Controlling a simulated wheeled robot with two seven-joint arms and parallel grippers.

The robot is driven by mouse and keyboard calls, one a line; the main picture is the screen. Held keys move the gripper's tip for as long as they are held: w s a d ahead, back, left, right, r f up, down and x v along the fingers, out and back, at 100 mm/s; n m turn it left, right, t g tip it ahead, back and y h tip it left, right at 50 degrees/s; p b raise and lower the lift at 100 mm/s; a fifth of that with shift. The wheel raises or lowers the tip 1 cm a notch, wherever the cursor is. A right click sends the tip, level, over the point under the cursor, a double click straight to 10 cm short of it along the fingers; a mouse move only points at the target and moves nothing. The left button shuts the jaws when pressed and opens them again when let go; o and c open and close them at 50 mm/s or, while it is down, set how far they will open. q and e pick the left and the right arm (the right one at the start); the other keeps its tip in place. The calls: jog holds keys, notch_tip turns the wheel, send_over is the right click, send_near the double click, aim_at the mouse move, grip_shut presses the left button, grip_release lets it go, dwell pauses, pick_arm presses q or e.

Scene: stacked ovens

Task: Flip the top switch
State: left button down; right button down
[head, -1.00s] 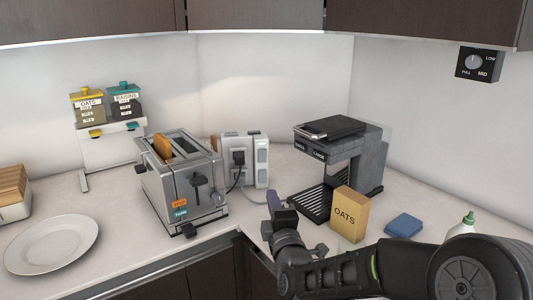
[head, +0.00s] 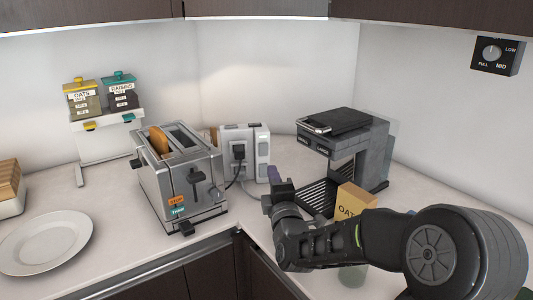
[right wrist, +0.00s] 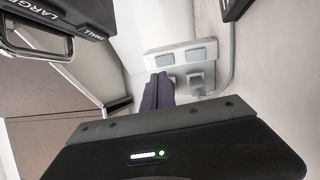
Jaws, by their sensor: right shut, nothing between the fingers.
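A white power-socket block (head: 229,136) stands upright on the counter between the toaster and the coffee machine, with a black plug in its front. Pale grey switches sit on its right side, the top switch (head: 263,138) near its upper end. The block also shows turned sideways in the right wrist view (right wrist: 152,62), with two grey switches and a plug. My right gripper (head: 273,175) is shut and empty, its purple-grey fingers low in front of the block's right side. The fingers also show in the right wrist view (right wrist: 158,92), near the block; contact cannot be told. My left gripper is not in view.
A toaster (head: 180,185) with bread stands left of the block. A coffee machine (head: 370,155) stands close on the right. An oats box (head: 355,199) is partly hidden behind my right arm. A plate (head: 45,243) lies at the left.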

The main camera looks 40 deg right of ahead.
aim_at(265, 147)
jog(key=p+x, duration=0.1)
jog(key=x, duration=0.9)
